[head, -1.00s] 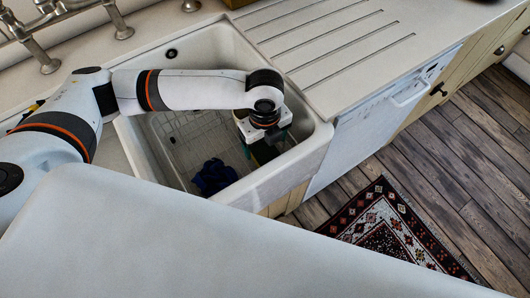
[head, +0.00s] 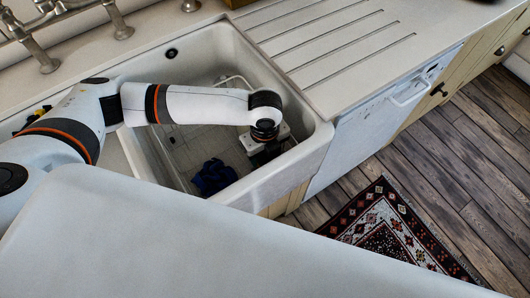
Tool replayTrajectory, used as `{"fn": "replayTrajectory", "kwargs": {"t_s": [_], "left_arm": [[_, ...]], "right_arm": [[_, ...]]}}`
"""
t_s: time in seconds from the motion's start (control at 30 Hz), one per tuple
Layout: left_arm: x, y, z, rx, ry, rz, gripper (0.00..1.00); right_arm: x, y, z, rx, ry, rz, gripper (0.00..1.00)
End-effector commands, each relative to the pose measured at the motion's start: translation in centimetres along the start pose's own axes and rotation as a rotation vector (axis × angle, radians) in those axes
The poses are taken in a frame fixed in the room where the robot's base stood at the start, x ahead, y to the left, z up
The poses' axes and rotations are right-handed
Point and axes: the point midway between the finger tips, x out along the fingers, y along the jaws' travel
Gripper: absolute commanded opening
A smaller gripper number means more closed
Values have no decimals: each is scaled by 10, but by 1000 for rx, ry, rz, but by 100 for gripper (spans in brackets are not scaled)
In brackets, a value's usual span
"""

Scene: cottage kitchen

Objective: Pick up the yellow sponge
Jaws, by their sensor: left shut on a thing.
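My left gripper (head: 264,157) points down into the right part of the white sink (head: 225,196). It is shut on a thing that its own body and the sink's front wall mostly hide. I cannot make out that thing's colour or shape. No yellow sponge shows clearly in the head view. My right gripper is not in view.
A dark blue crumpled cloth (head: 213,177) lies in the sink, left of the gripper. A wire rack (head: 236,79) shows behind my forearm. The grooved drainboard (head: 330,45) is clear. A tap (head: 42,58) stands at the back left.

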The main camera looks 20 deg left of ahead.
Motion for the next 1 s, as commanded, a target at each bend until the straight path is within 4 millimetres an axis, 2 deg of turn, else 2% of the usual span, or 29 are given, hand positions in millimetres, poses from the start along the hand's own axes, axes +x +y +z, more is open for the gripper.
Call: {"fn": "replayTrajectory", "kwargs": {"t_s": [0.17,0.33,0.8,1.0], "left_arm": [[-2,0,0,0,0,1,34],[-20,1,0,0,0,4,34],[-141,1,-1,0,2,4,34],[-171,1,0,-1,0,2,34]], "right_arm": [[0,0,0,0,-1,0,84],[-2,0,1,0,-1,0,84],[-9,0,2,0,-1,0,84],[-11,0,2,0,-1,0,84]]}}
